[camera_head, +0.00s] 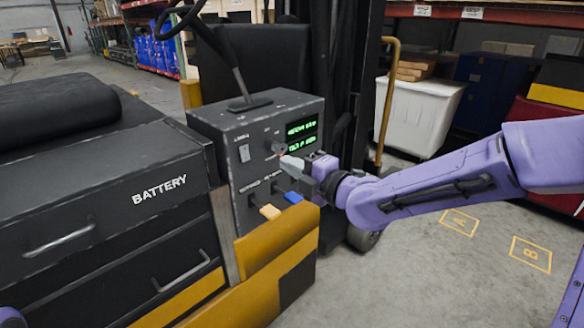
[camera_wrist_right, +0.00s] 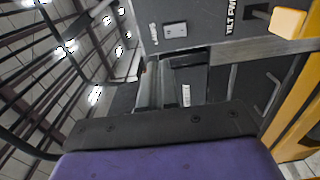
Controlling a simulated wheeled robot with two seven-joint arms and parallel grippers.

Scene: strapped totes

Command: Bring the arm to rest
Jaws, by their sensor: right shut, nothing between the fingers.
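My right arm (camera_head: 440,185) reaches in from the right in the head view, bent at the wrist. Its gripper (camera_head: 290,164) is shut and empty, in front of the dark control panel (camera_head: 213,150) of a forklift. The fingertips appear close to a round knob (camera_head: 274,147); I cannot tell whether they touch it. The yellow lever (camera_head: 270,211) and blue lever (camera_head: 293,198) are just below the gripper. My left gripper is not in view.
The black battery box (camera_head: 140,190) with drawer handles stands left of the panel. A yellow bumper (camera_head: 270,265) is below. Behind are a dark mast, a yellow rail (camera_head: 387,100) and a white bin (camera_head: 420,112). Floor marked A and B (camera_head: 531,253) is open at right.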

